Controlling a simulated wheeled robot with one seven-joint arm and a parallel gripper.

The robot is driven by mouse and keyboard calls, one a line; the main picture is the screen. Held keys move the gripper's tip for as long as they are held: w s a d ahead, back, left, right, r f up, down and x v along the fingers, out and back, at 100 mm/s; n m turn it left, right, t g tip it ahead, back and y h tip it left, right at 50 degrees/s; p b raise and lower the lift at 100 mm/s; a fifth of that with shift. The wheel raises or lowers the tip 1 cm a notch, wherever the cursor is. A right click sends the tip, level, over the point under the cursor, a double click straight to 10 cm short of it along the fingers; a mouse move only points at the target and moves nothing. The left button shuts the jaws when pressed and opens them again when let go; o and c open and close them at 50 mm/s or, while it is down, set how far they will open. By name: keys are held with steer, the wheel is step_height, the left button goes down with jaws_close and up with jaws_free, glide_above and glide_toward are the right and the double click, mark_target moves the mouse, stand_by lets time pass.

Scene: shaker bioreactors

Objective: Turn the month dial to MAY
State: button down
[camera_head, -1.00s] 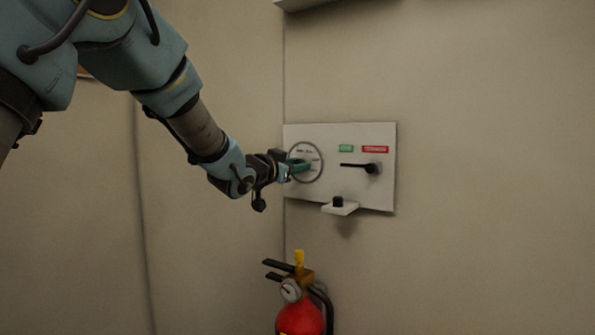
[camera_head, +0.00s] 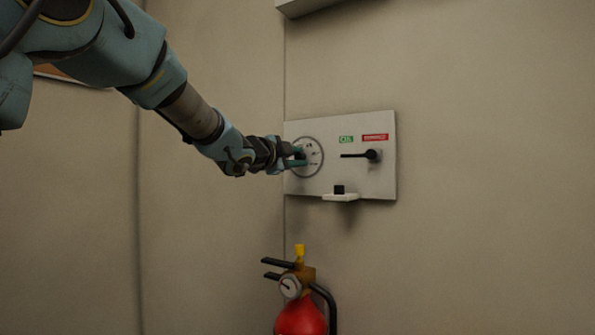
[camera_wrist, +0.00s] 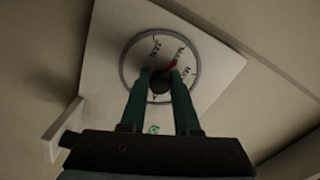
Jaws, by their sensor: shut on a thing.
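The month dial (camera_head: 314,157) is a round, grey-rimmed face on the left part of a white wall panel (camera_head: 350,185). In the wrist view the dial (camera_wrist: 136,55) shows month words around its face, among them JAN and what looks like MAR. A dark knob (camera_wrist: 160,82) with a red pointer (camera_wrist: 170,66) sits at its centre. The red pointer points up and right, close to the MAR-like word. My gripper (camera_head: 300,157) is shut on the knob, with its green fingers (camera_wrist: 160,96) on either side of it. The fingers and gripper body hide the lower part of the dial.
To the right of the dial are a green OIL label (camera_head: 346,139), a red label (camera_head: 375,137) and a black lever (camera_head: 368,155). A small white shelf (camera_head: 341,197) with a black block juts out below. A red fire extinguisher (camera_head: 302,315) stands under the panel.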

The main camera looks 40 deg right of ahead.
steer(key=m+b, duration=0.2)
steer(key=m, duration=0.1)
steer(key=shift+f+m+b, duration=0.15)
steer(key=shift+m+b, duration=0.15)
steer(key=shift+b, duration=0.05)
steer(key=shift+m+b, duration=1.2)
steer(key=shift+m, duration=0.8)
steer(key=c, duration=0.6)
jaws_free()
steer(key=shift+r, duration=0.2)
steer(key=shift+c, duration=0.2)
steer(key=shift+a, duration=0.15)
steer(key=v, duration=1)
steer(key=shift+a+b, duration=0.25)
steer(key=shift+b, duration=0.15)
